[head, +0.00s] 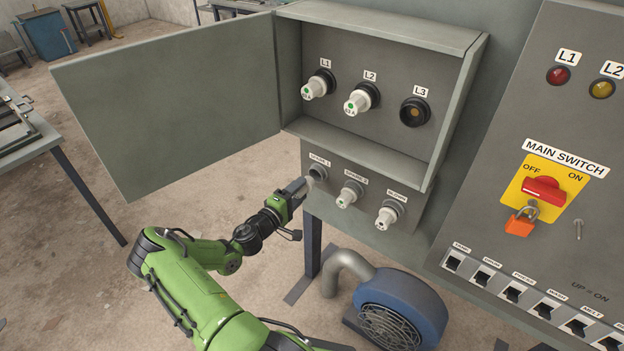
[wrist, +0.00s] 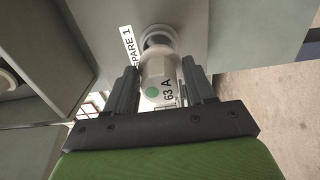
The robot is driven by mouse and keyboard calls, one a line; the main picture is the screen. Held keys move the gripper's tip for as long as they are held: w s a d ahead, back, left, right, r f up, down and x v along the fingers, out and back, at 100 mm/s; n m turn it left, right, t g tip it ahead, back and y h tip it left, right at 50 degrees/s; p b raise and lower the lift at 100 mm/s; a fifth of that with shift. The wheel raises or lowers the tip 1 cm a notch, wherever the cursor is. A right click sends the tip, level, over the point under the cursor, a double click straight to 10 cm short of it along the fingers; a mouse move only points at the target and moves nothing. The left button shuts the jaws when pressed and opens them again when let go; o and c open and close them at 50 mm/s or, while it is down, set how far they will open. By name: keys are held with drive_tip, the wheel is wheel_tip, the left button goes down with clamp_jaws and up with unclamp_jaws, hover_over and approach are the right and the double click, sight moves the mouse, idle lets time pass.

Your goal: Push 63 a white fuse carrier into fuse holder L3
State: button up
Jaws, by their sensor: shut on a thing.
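My gripper (wrist: 160,92) is shut on a white fuse carrier (wrist: 158,69) with a green dot and the mark 63 A. In the wrist view the carrier is in line with the round spare 1 holder (wrist: 157,36), its far end at the mouth; I cannot tell how deep it sits. In the head view my gripper (head: 304,185) is at the spare 1 holder (head: 318,171), and mostly hides the carrier. Fuse holder L3 (head: 414,111) is a dark round socket in the open box, empty. L1 (head: 316,86) and L2 (head: 361,100) hold white carriers.
The box door (head: 170,100) stands open to the left. White carriers sit at spare 2 (head: 348,195) and blown (head: 388,215). A main switch with a red handle (head: 543,190) and a padlock (head: 521,220) is at the right. A blue blower (head: 400,308) stands below.

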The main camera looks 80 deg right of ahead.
drive_tip(key=shift+v, duration=0.75)
drive_tip(key=shift+v, duration=2.5)
drive_tip(key=shift+w, duration=0.1)
